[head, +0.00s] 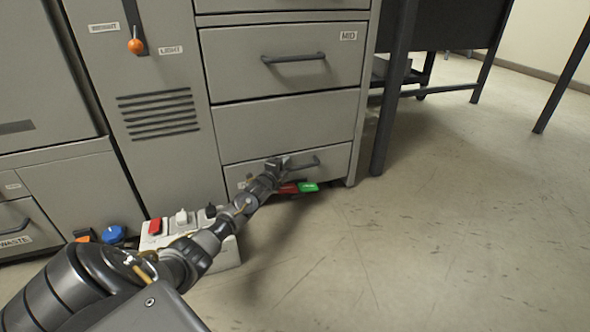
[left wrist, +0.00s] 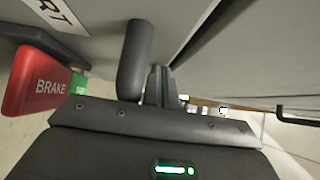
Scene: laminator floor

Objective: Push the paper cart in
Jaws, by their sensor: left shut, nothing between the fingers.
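The paper cart (head: 336,166) is the low grey front at the bottom of the cabinet, with a dark bar handle (head: 305,164). In the left wrist view the handle (left wrist: 136,58) is close beside my fingers, and a label ending in "RT" shows. A red BRAKE pedal (left wrist: 38,84) and a green pedal (head: 308,187) stick out below the cart front. My left gripper (head: 279,162) is shut and empty at the left end of the handle; I cannot tell if it touches. My arm hides part of the front. My right gripper is out of view.
A white box with a red switch (head: 155,226) stands on the floor under my left arm. A drawer marked MID (head: 290,60) is above the cart. A dark table leg (head: 391,110) stands right of the cabinet. The floor (head: 430,240) at right is clear.

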